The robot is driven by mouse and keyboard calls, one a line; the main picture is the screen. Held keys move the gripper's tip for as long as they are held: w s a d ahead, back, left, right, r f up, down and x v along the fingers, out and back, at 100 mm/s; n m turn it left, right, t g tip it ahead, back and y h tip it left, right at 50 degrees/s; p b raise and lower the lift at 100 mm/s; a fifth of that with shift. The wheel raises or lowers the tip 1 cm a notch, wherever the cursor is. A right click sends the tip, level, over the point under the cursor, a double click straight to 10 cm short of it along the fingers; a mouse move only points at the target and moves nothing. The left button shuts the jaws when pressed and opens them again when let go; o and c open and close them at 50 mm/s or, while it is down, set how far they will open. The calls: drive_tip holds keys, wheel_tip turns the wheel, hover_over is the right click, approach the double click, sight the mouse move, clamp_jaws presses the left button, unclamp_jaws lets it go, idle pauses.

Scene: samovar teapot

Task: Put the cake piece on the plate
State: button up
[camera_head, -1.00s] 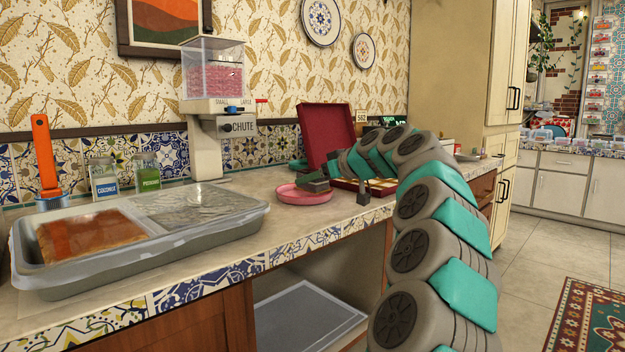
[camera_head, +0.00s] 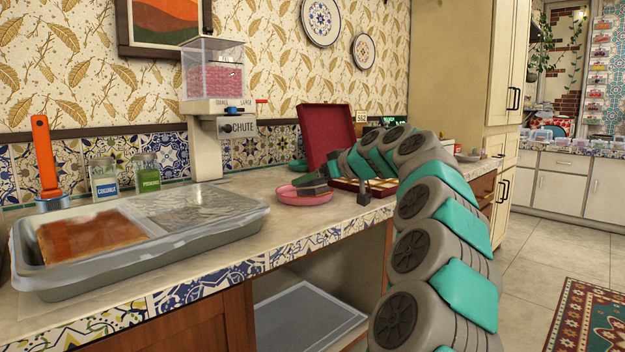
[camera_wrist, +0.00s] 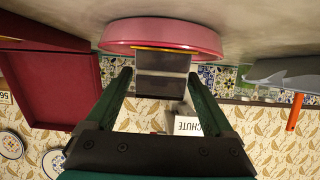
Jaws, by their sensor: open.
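The pink plate (camera_head: 303,198) is on the counter beside the open red box. It also shows at the top of the wrist view (camera_wrist: 165,35), which is upside down. The cake piece, a dark layered block (camera_wrist: 162,84) with a thin yellow edge, is between my fingers and appears to rest on the plate. In the head view it is a small dark block (camera_head: 314,190) over the plate. My gripper (camera_wrist: 159,72) is open around the cake piece, with a visible gap at its left finger. The contact under the cake is partly hidden.
The open red box (camera_head: 326,130) stands right behind the plate. A dispenser (camera_head: 206,140) stands at the wall. A covered grey tray (camera_head: 150,250) with a brown slab fills the left counter. Counter in front of the plate is clear.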

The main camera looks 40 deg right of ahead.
drive_tip(key=a+v, duration=0.1)
drive_tip(key=v, duration=1)
drive_tip(key=shift+s+d+b, duration=0.35)
drive_tip(key=shift+s+d, duration=0.05)
drive_tip(key=shift+d, duration=0.1)
drive_tip(key=shift+r, duration=0.1)
drive_tip(key=shift+s, duration=0.1)
